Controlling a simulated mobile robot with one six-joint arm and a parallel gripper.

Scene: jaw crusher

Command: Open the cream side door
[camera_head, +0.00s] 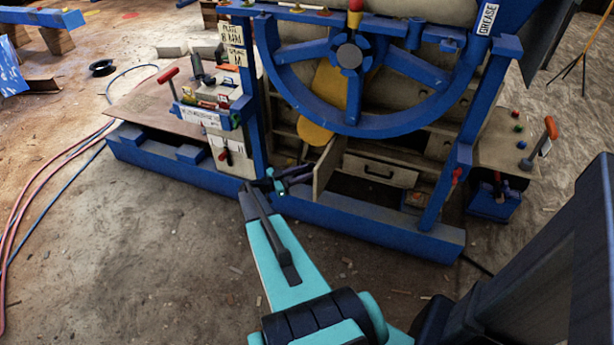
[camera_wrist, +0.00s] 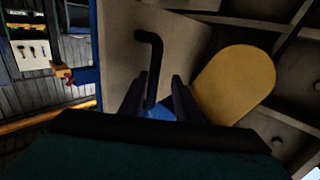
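The cream side door (camera_head: 327,167) stands swung outward from the blue machine's lower front, beside a dark opening. In the wrist view the cream panel (camera_wrist: 118,50) fills the upper middle and carries a bent black handle (camera_wrist: 154,60). My gripper (camera_head: 283,180) is low at the machine's front, just left of the door. In the wrist view my gripper (camera_wrist: 160,85) has its two dark fingers apart, with the handle's lower part between them. I see gaps beside the handle; contact is not clear. The fingertips are partly lost in shadow.
A cream drawer front (camera_head: 380,171) with a dark handle is right of the door. The blue base beam (camera_head: 365,222) runs below. A large blue wheel (camera_head: 300,108) is above. A yellow rounded part (camera_wrist: 235,84) is right of the handle. The floor in front is mostly clear.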

